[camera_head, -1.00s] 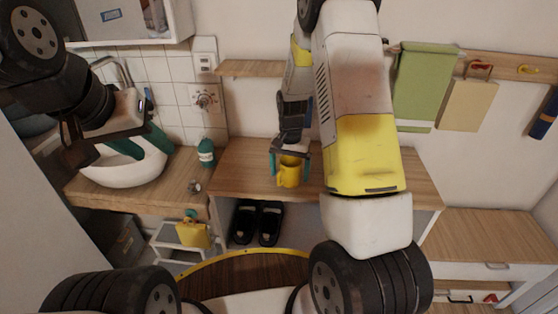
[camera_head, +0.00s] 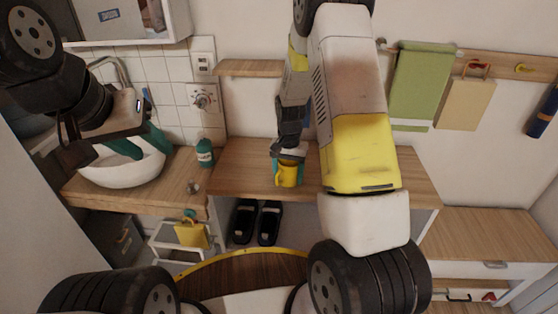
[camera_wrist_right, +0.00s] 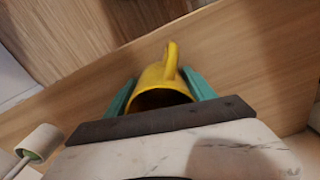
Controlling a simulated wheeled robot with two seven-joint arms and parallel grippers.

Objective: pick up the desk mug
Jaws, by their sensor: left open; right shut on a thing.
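The yellow desk mug (camera_head: 286,178) is on or just above the wooden desk top (camera_head: 240,165); I cannot tell which. In the right wrist view the mug (camera_wrist_right: 160,88) sits between my teal fingers, its handle pointing away from the wrist and its dark opening toward the palm. My right gripper (camera_head: 288,172) is shut on the mug's sides; it also shows in the right wrist view (camera_wrist_right: 162,95). My left gripper (camera_head: 142,146) is open and empty over the white wash basin (camera_head: 125,172), far left of the mug.
A teal bottle (camera_head: 205,153) and a small metal item (camera_head: 194,187) stand on the counter left of the desk. Black shoes (camera_head: 257,222) are in the opening below the desk. A green towel (camera_head: 420,85) hangs at the right. The desk top around the mug is mostly clear.

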